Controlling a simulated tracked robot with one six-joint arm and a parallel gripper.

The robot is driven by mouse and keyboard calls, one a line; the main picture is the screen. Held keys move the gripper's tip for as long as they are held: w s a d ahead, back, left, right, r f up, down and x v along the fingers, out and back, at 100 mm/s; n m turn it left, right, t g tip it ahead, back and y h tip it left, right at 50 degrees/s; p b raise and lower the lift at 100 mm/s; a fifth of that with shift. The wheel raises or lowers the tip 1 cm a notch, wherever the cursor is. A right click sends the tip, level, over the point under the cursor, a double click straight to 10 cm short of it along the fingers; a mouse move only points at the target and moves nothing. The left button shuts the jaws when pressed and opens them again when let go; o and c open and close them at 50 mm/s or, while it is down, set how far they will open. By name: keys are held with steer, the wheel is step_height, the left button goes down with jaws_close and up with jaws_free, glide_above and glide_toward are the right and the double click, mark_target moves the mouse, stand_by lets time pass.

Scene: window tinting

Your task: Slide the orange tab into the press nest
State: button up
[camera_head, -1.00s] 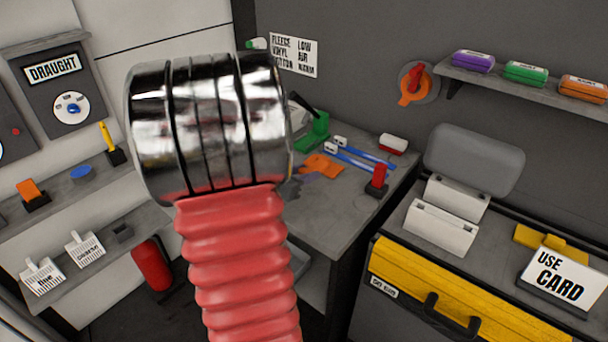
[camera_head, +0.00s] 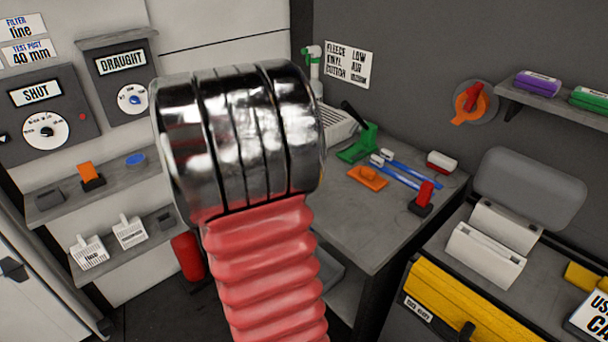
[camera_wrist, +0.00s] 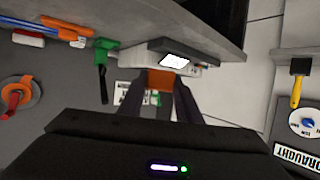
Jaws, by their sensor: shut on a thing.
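My gripper (camera_wrist: 160,92) shows in the wrist view with its two dark fingers shut on the orange tab (camera_wrist: 160,80), a small flat orange piece at the fingertips. In the head view the gripper and the held tab are hidden behind my arm. A green press-like device with a black lever (camera_head: 362,141) stands at the back of the grey bench, and it also shows in the wrist view (camera_wrist: 104,49). Its nest cannot be made out. In the wrist view a dark block with a white lit face (camera_wrist: 174,60) is close beside the tab.
A yellow-fronted chest (camera_head: 460,310) stands at right. Wall shelves (camera_head: 110,181) with small parts are at left.

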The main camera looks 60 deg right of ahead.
steer(key=w+a+n+t+y, duration=0.5)
steer(key=w+a+n+t, duration=0.3)
steer(key=w+a, duration=1.2)
steer(key=w+a+f+n+t+y, duration=0.1)
steer(key=w+a+n+y, duration=0.1)
steer(key=a, duration=0.7)
steer(key=w+a+f+n+t+y, duration=0.1)
steer(key=w+a+n+y, duration=0.1)
steer(key=a, duration=0.7)
steer(key=w+a+f+n+t+y, duration=0.1)
steer(key=w+a+n+y, duration=0.1)
steer(key=a, duration=0.8)
steer(key=shift+w+f+n+y, duration=0.35)
steer(key=shift+n+y, duration=0.55)
steer(key=shift+y, duration=0.2)
steer(key=shift+s+a, duration=0.1)
steer(key=shift+s, duration=0.1)
